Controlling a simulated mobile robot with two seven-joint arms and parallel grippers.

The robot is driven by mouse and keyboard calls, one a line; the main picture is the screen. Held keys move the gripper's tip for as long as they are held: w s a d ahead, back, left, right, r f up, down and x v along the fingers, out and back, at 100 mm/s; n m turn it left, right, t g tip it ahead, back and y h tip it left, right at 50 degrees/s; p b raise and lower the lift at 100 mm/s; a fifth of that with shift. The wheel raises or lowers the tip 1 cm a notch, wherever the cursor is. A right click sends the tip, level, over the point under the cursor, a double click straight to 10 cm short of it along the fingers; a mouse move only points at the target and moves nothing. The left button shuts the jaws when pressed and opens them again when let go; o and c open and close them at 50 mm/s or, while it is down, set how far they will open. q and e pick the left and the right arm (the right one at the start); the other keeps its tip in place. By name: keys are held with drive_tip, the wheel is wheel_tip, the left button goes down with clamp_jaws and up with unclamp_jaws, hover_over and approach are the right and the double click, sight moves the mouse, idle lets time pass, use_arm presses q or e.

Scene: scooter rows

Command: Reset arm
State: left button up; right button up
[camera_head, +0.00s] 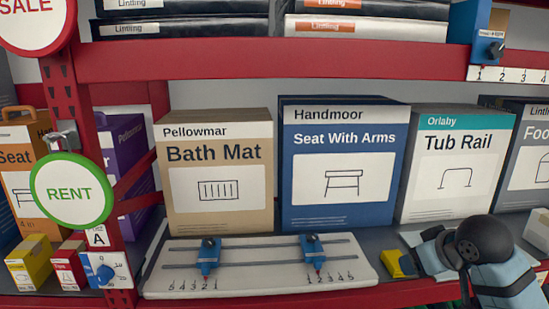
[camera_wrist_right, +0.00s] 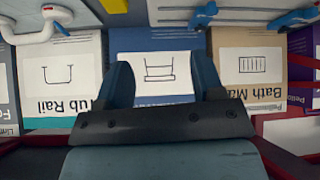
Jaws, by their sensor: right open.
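My right arm (camera_head: 490,255) comes in at the lower right of the head view, in front of the shelf edge below the Tub Rail box. In the right wrist view my right gripper (camera_wrist_right: 162,68) is open, with its two fingers apart and nothing between them. That view is upside down. Beyond the fingers stands the blue Seat With Arms box (camera_wrist_right: 160,40), apart from them; in the head view this box (camera_head: 340,165) stands mid-shelf. My left gripper is not in view.
The Bath Mat box (camera_head: 219,172) and Tub Rail box (camera_head: 457,163) flank the blue box. A white board (camera_head: 262,283) with two blue sliders lies in front. A yellow block (camera_head: 395,264) sits beside it. The red upper shelf (camera_head: 270,61) and left post (camera_head: 68,120) bound the space.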

drive_tip(key=s+a+f+g, duration=0.2)
drive_tip(key=s+a+f, duration=0.1)
drive_tip(key=s+f, duration=1.05)
drive_tip(key=s+f+m+g+h, duration=0.1)
drive_tip(key=s+f, duration=0.4)
drive_tip(key=s, duration=0.3)
drive_tip(key=s+f+g, duration=0.2)
drive_tip(key=s+f, duration=0.3)
drive_tip(key=s, duration=0.4)
drive_tip(key=w+a+f+t+y, duration=0.1)
drive_tip(key=w+a+f+t, duration=0.2)
drive_tip(key=f, duration=0.4)
drive_tip(key=w+a+f+t+y, duration=0.2)
drive_tip(key=w+a+f+t, duration=0.1)
drive_tip(key=f+t, duration=0.2)
drive_tip(key=shift+w+a+f+n, duration=0.3)
drive_tip(key=shift+f+n, duration=0.1)
drive_tip(key=shift+f, duration=0.45)
